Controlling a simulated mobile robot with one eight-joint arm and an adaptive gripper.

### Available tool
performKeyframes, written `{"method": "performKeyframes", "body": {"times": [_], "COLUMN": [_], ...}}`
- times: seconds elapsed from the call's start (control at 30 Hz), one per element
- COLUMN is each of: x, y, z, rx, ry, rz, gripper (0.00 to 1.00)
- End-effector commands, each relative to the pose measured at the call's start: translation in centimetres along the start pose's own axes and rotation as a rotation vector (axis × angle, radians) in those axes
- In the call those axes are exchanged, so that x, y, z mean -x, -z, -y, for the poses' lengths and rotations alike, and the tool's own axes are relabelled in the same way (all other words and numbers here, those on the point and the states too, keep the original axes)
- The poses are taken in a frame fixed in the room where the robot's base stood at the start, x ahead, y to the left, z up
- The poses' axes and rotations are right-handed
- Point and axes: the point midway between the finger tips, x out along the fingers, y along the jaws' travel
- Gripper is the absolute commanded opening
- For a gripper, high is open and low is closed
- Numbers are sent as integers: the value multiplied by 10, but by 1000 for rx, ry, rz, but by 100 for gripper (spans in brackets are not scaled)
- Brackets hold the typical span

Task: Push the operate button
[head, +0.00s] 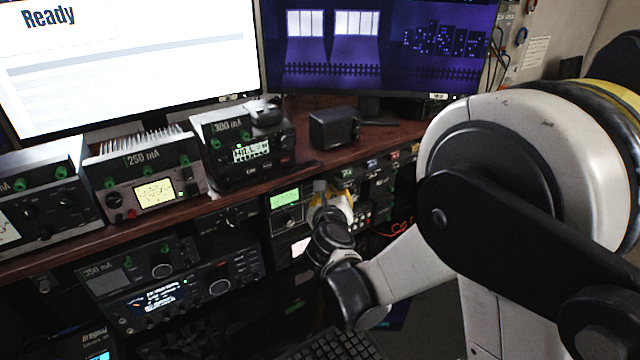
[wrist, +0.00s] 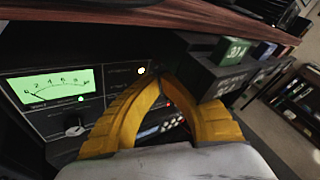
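My gripper (wrist: 164,78) has yellow fingers that arch inward, with their tips together and nothing seen between them. In the head view, my gripper (head: 334,188) is at the equipment under the shelf, mostly hidden by my arm. In the wrist view the fingertips are in front of a dark panel (wrist: 112,86), just right of a small lit round light or button (wrist: 141,70). Its label is too small to read, so I cannot tell whether it is the operate button. I cannot tell whether the fingertips touch the panel.
The panel has a green-lit meter (wrist: 48,86) and a knob (wrist: 73,125). A box with a green label (wrist: 232,52) juts out close to the right finger. The wooden shelf (wrist: 190,14) runs above. Several radios and two monitors stand around, and a keyboard (head: 332,346) lies below.

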Motion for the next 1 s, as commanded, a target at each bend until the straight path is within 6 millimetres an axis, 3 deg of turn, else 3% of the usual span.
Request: {"method": "performKeyframes", "body": {"times": [1.0], "x": [-7], "y": [-4], "z": [-4], "rx": [0], "ry": [0], "rz": [0], "gripper": [0]}}
